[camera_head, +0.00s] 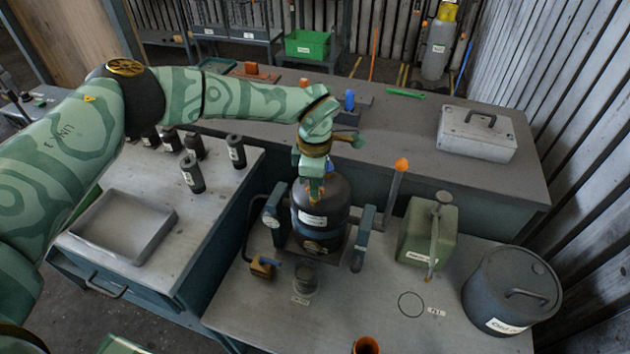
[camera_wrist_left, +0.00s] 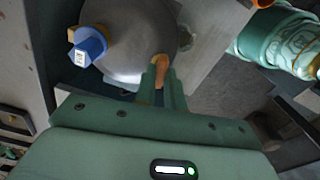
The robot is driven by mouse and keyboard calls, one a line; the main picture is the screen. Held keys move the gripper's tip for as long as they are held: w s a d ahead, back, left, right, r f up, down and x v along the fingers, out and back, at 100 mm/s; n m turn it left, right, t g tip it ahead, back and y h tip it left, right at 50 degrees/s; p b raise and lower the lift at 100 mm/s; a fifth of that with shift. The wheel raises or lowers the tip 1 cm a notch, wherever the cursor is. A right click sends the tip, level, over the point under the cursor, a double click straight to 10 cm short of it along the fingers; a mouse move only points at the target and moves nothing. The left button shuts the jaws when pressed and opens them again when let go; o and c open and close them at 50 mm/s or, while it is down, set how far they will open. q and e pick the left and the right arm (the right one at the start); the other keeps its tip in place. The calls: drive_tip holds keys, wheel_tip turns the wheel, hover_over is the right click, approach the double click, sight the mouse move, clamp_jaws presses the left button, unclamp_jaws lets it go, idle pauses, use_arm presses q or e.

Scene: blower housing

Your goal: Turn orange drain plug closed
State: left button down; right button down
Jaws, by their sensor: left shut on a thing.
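The dark rounded housing (camera_head: 322,231) stands upright on the near bench with a white label on its front. My left gripper (camera_head: 315,188) reaches down to its top from above. In the left wrist view the gripper's fingers (camera_wrist_left: 161,84) are shut on the orange drain plug (camera_wrist_left: 160,63) at the edge of the grey dome (camera_wrist_left: 130,50). The fingers hide part of the plug, and its turn angle is hard to tell. A blue plug (camera_wrist_left: 88,45) sticks out of the dome to the left. My right gripper is not in view.
A green canister (camera_head: 415,245) and a lidded dark pot (camera_head: 490,285) stand to the right. An upright orange-tipped rod (camera_head: 395,190) is close on the right. A shallow tray (camera_head: 95,250) lies left.

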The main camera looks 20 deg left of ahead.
use_arm(q)
drive_tip(key=shift+w+r+m, duration=0.1)
drive_tip(key=shift+r+m, duration=0.05)
drive_tip(key=shift+m, duration=0.75)
drive_tip(key=c, duration=1.5)
unclamp_jaws()
wheel_tip(320, 180, up, 16)
drive_tip(key=shift+r, duration=0.1)
